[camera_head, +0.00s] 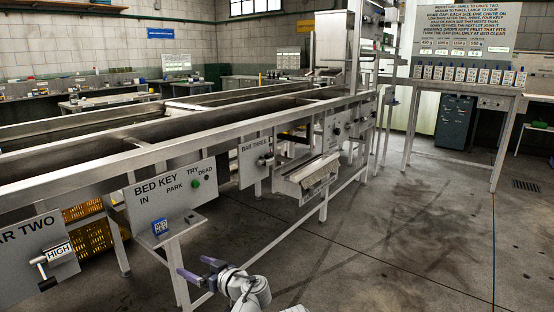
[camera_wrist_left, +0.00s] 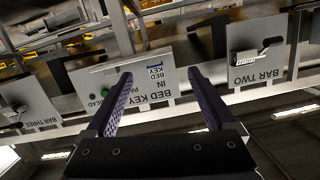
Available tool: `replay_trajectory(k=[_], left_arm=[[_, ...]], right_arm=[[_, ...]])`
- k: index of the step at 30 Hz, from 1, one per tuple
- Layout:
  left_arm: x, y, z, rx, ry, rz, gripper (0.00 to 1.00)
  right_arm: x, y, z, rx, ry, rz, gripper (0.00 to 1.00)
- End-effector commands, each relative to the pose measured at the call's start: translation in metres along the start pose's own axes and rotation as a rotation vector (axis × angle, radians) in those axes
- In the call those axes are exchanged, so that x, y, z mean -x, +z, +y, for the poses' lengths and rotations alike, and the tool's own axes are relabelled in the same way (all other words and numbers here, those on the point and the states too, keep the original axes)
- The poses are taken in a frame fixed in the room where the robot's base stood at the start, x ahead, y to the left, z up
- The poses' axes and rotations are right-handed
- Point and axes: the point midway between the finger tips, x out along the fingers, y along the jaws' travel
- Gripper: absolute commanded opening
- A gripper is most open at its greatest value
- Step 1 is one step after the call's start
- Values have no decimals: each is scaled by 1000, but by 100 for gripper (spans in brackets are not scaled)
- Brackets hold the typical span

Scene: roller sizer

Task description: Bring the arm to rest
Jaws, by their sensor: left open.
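My left gripper (camera_head: 191,265) is open and empty at the bottom centre of the head view, low in front of the machine. Its arm rises from the bottom edge. In the left wrist view the two purple fingers (camera_wrist_left: 160,73) are spread apart with nothing between them touching either one. My right gripper is not in view.
The BAR TWO panel (camera_head: 38,262) has a lever tagged HIGH. The BAR THREE panel (camera_head: 255,166) and a chute (camera_head: 308,177) jut from the frame. Yellow crates (camera_head: 88,228) sit underneath. The floor at right is clear.

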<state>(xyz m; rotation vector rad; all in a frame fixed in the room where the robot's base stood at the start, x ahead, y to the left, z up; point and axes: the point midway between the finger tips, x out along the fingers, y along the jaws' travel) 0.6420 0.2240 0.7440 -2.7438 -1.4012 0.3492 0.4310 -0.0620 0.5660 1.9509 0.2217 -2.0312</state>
Motion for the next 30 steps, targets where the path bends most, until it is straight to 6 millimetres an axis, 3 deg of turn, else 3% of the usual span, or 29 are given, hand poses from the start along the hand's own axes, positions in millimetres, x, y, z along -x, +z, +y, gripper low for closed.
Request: replay_trajectory(k=[7, 11, 15, 21, 28, 30], left_arm=[[18, 55, -14, -180, 15, -233, 89], [40, 96, -21, -330, 70, -413, 89], [83, 151, -30, -555, 217, -663, 89], [150, 202, -39, -824, 503, -923, 89], [220, 232, -50, -1037, 855, -1091, 89], [223, 209, -51, -1037, 854, -1090, 89]], right_arm=[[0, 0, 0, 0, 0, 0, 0], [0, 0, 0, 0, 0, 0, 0], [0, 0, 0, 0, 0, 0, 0], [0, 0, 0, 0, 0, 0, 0], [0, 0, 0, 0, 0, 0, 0], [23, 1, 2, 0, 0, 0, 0]])
